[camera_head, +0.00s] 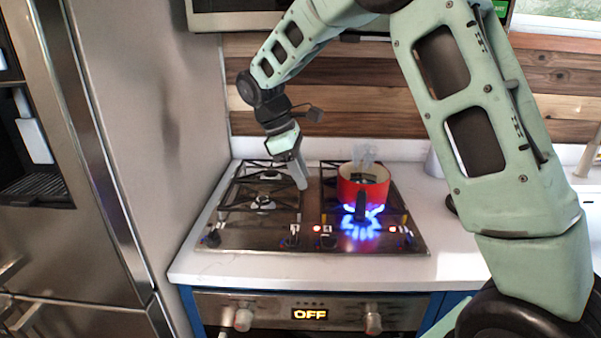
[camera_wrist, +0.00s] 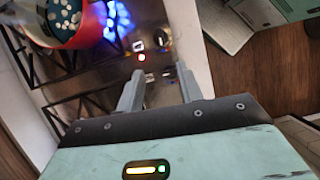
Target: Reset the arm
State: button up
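My arm reaches in from the right over the gas cooktop (camera_head: 245,236). My gripper (camera_head: 299,180) points down above the middle of the cooktop, left of the red pot (camera_head: 352,191). In the wrist view my gripper (camera_wrist: 160,82) has its two grey fingers apart, with nothing between them. The red pot sits over a lit burner with blue flames (camera_head: 362,224) and steam above it. The wrist view shows the pot (camera_wrist: 88,36) at the top left, with pale round pieces in dark contents.
A steel refrigerator (camera_head: 150,130) stands left of the white counter (camera_head: 215,268). An oven (camera_head: 270,312) under the cooktop reads OFF. A hood or microwave (camera_head: 240,22) hangs above, before a wooden backsplash (camera_head: 375,95). Red lights glow by the front knobs.

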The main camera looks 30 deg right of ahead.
dwell(0.3)
jog(key=s+a+t+y, duration=0.2)
jog(key=s+a+y, duration=0.1)
jog(key=s+a, duration=1.25)
jog(key=s+a+f+m, duration=0.1)
jog(key=s+a, duration=0.1)
jog(key=s, duration=0.5)
jog(key=s+a+f+m+y, duration=0.1)
jog(key=s, duration=0.5)
jog(key=shift+s+a+f+m+t, duration=0.3)
jog(key=shift+s+a+f+t, duration=0.05)
jog(key=shift+a+f+t, duration=0.05)
